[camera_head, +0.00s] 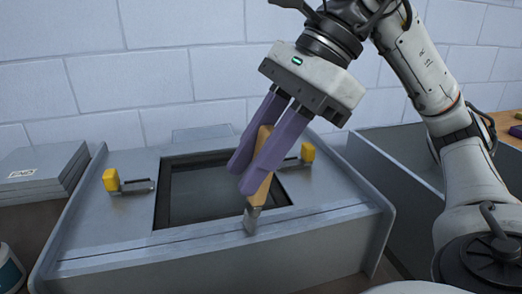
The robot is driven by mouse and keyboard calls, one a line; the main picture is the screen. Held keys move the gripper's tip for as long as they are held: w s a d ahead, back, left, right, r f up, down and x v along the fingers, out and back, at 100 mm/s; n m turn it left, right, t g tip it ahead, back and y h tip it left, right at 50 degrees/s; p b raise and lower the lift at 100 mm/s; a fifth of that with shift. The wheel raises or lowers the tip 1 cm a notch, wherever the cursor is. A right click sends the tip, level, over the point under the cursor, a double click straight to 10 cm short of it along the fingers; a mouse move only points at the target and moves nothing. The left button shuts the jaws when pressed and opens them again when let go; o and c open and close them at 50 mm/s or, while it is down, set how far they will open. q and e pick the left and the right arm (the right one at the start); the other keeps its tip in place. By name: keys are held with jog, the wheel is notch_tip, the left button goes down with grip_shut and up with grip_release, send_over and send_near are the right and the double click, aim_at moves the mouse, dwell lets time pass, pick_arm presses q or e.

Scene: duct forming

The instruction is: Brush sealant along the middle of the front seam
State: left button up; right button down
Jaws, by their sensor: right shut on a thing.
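The grey metal duct piece (105,235) stands in front of me, with a dark rectangular opening (195,188) in its top. The front seam (150,243) runs along its front top edge. My right gripper (252,178) is shut on a brush (260,187) with a wooden handle. The brush is tilted, with its metal-and-bristle end (251,219) down at the front seam, a little right of the seam's middle. Whether the tip touches the seam is hard to tell. My left gripper is not in view.
Yellow-handled clamps (110,180) and (307,153) sit left and right of the opening. Grey flat boxes (42,172) are stacked at the left. Part of a white container (10,270) shows at the lower left. A grey panel (385,185) stands at the right. A white block wall is behind.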

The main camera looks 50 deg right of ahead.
jog(key=w+a+p, duration=0.1)
jog(key=a+p, duration=0.1)
jog(key=p, duration=0.1)
jog(key=shift+w+a+r, duration=0.15)
jog(key=shift+w+a, duration=0.1)
jog(key=shift+w, duration=0.15)
dwell(0.4)
